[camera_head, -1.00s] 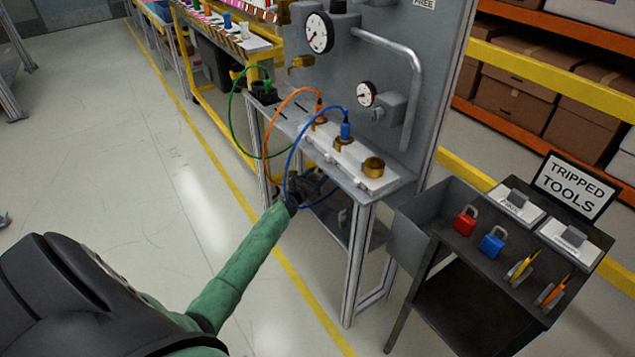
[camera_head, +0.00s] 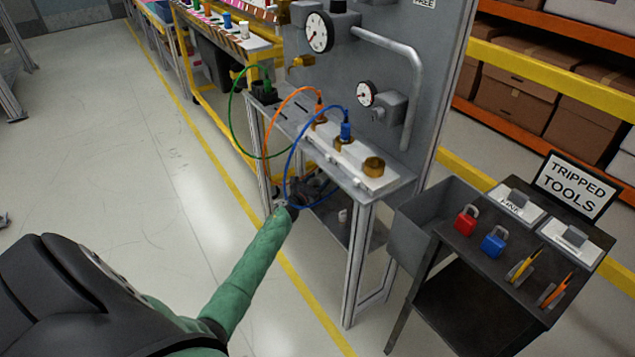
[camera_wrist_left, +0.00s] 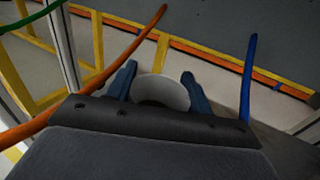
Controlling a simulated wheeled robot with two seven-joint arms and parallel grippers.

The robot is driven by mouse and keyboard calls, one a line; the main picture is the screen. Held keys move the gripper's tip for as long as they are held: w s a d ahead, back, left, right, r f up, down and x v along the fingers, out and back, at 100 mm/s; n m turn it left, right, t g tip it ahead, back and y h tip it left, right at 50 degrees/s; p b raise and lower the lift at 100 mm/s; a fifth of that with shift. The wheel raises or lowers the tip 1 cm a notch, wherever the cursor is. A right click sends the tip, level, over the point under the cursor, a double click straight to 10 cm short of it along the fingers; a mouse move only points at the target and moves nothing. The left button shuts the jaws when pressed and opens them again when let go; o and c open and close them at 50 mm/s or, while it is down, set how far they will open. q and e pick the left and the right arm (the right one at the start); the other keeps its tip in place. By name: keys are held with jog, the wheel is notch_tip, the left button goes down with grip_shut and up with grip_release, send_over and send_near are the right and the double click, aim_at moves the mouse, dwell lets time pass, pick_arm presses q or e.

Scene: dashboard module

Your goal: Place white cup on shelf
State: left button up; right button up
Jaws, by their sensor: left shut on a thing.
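The white cup (camera_wrist_left: 176,86) shows in the left wrist view between the blue fingers of my left gripper (camera_wrist_left: 160,84). The fingers are shut on its sides, and its dark open mouth faces the camera. In the head view, my left gripper (camera_head: 318,190) is under the bench top, partly hidden by the bench edge and blue hose. The grey lower shelf (camera_head: 330,226) lies below it. A small pale thing (camera_head: 342,215) shows near the shelf; I cannot tell whether it is the cup. My right gripper is not in view.
Orange (camera_wrist_left: 110,68) and blue (camera_wrist_left: 248,75) hoses pass on either side of my left gripper. The bench's front leg (camera_head: 358,265) stands right of the arm. A dark tool cart (camera_head: 470,262) stands farther right. The floor at left is clear.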

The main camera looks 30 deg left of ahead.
pick_arm(q)
jog(key=o, duration=1)
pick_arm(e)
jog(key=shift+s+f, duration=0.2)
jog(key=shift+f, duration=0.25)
